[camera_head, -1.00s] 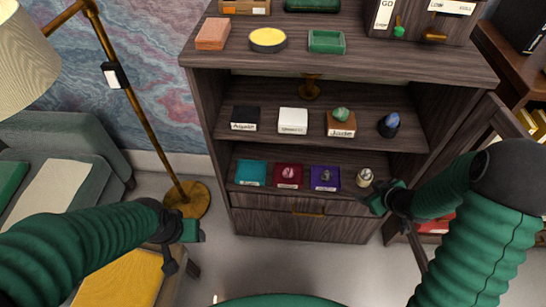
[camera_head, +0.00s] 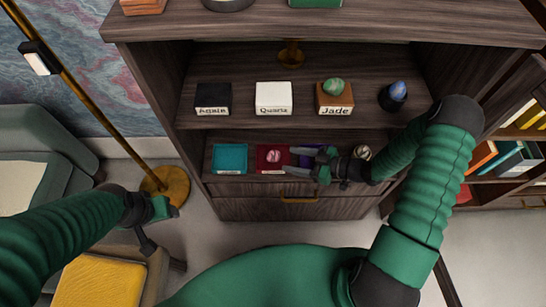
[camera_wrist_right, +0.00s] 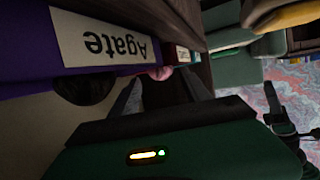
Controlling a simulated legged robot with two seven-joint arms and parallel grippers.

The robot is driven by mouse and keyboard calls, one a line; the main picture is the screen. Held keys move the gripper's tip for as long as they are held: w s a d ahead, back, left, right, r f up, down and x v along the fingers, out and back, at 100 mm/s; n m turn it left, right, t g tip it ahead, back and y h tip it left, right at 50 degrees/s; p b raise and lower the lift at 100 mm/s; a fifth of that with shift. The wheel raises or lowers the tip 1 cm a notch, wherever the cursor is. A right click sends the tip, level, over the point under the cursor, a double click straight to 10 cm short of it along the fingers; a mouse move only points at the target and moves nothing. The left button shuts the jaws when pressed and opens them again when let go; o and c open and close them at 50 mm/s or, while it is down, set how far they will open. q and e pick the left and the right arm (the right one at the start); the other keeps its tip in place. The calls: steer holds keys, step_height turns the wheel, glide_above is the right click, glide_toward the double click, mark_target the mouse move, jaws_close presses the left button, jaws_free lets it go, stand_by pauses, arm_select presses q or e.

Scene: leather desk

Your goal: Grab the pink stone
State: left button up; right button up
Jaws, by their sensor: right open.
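The pink stone (camera_head: 273,156) sits in the dark red tray (camera_head: 262,166) on the lower shelf. It also shows small in the right wrist view (camera_wrist_right: 160,73), between the fingers and farther off. My right gripper (camera_head: 290,160) is open and empty, just right of the red tray, its fingers pointing left toward the stone. It partly covers the purple tray (camera_head: 305,150), whose Agate label (camera_wrist_right: 100,42) is close in the right wrist view. My left gripper (camera_head: 162,208) is low at the left, away from the shelves; its jaw state is unclear.
A teal tray (camera_head: 229,158) stands left of the red one. A pale round object (camera_head: 362,153) is by my right forearm. The shelf above holds black, white and brown labelled blocks, a green stone (camera_head: 333,86) and a blue stone (camera_head: 398,90). A lamp pole stands at the left.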

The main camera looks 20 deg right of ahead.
mark_target(279, 156)
steer(key=shift+w+a+f, duration=0.2)
steer(key=shift+w+a, duration=0.05)
steer(key=x, duration=0.1)
steer(key=b+x, duration=0.1)
steer(key=x, duration=0.1)
steer(key=b+x, duration=0.1)
steer(key=x, duration=0.1)
steer(key=shift+w+a+r, duration=0.1)
steer(key=shift+a+r, duration=0.1)
steer(key=shift+r, duration=0.15)
steer(key=shift+c, duration=0.4)
steer(key=shift+c, duration=1.3)
jaws_close()
steer(key=shift+r, duration=0.1)
